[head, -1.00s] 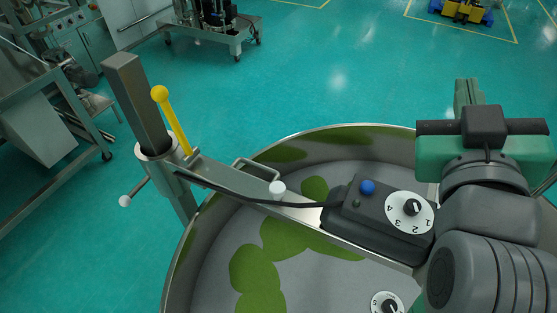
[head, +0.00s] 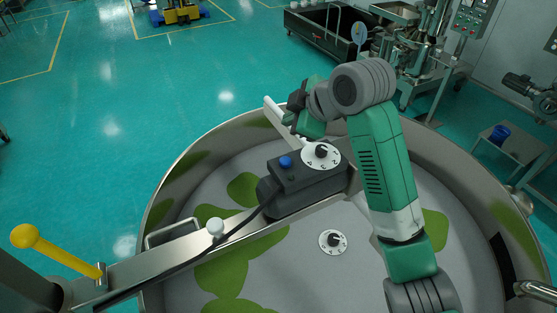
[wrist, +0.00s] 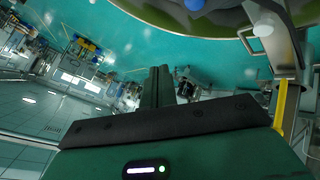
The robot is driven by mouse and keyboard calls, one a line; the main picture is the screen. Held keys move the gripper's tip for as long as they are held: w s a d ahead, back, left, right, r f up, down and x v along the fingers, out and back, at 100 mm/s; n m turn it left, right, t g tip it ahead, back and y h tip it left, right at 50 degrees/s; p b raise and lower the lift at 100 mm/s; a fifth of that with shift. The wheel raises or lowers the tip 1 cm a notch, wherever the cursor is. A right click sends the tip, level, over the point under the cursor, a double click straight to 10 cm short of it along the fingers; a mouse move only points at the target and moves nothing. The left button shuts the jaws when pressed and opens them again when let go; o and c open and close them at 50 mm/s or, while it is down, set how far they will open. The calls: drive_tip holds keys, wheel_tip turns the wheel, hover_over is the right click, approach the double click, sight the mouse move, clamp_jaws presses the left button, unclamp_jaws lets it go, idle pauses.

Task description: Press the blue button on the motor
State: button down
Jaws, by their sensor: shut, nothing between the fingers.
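The motor (head: 300,190) is a dark box on a metal beam across the round sieve. The blue button (head: 285,161) sits on its top, left of a white numbered dial (head: 321,156). A blue round part, apparently the button, shows at the top edge of the wrist view (wrist: 194,4). My gripper (head: 290,117) is beyond the motor in the head view, above the sieve's far rim and apart from the button. Its fingers are partly hidden in the head view. In the wrist view the fingers (wrist: 156,84) are together and empty.
The sieve rim (head: 165,190) surrounds a grey surface with green patches and a second dial (head: 333,242). A white knob (head: 215,227), a wire handle (head: 172,233) and a yellow lever (head: 60,252) stand along the beam. Open teal floor (head: 110,100) lies beyond.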

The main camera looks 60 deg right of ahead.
drive_tip(key=b, duration=0.6)
hover_over(289, 163)
wheel_tip(289, 163, down, 8)
drive_tip(key=shift+r, duration=0.1)
drive_tip(key=shift+f, duration=0.5)
idle(1.2)
drive_tip(key=shift+f, duration=0.4)
drive_tip(key=shift+f+b, duration=0.55)
drive_tip(key=shift+f, duration=0.05)
idle(0.5)
drive_tip(key=shift+r, duration=0.1)
drive_tip(key=shift+r+p, duration=0.8)
drive_tip(key=shift+r, duration=0.1)
